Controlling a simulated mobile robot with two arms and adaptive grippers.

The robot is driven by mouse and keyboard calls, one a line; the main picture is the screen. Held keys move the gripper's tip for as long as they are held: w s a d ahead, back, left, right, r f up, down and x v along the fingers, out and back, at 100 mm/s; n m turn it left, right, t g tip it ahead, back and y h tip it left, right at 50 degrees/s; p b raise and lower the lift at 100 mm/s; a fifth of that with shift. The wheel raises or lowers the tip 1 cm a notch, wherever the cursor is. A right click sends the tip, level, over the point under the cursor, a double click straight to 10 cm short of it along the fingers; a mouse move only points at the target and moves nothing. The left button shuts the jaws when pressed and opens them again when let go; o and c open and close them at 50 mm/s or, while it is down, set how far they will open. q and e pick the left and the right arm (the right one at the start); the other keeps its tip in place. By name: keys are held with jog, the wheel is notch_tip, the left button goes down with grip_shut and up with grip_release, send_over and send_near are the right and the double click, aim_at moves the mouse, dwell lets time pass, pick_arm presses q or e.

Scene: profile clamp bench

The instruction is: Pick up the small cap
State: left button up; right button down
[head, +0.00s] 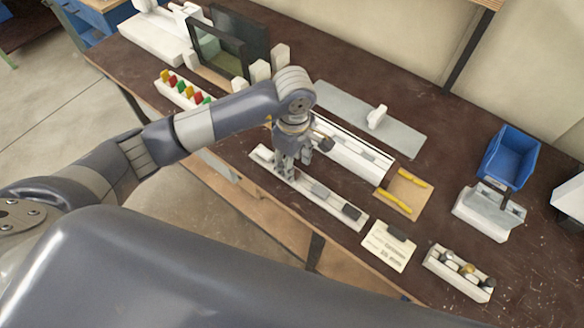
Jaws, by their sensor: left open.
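My left gripper (285,168) points down over the left part of a long narrow white rail (335,211) near the front edge of the bench. Its fingers are open, and I cannot see anything held between them. A grey piece (320,190) and a dark block (352,212) sit on the rail to the right of the gripper. I cannot tell for sure which piece is the small cap; it may be hidden by the fingers. My right gripper is not in view.
Behind the rail lie a white profile fixture (345,152) and a board with yellow bars (412,178). To the right are a label card (388,247), a white holder with round pieces (459,272) and a blue bin (510,157). Coloured pegs stand in a white block (181,93) at left.

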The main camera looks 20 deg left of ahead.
pick_arm(q)
notch_tip(320, 180, down, 2)
jog(key=shift+f+p, duration=0.1)
jog(key=shift+p, duration=0.25)
jog(key=shift+f, duration=0.4)
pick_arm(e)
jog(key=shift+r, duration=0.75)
pick_arm(q)
jog(key=shift+c, duration=0.3)
jog(key=c, duration=0.7)
jog(key=shift+c, duration=0.2)
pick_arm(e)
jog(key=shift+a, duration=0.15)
pick_arm(q)
jog(key=shift+r, duration=0.15)
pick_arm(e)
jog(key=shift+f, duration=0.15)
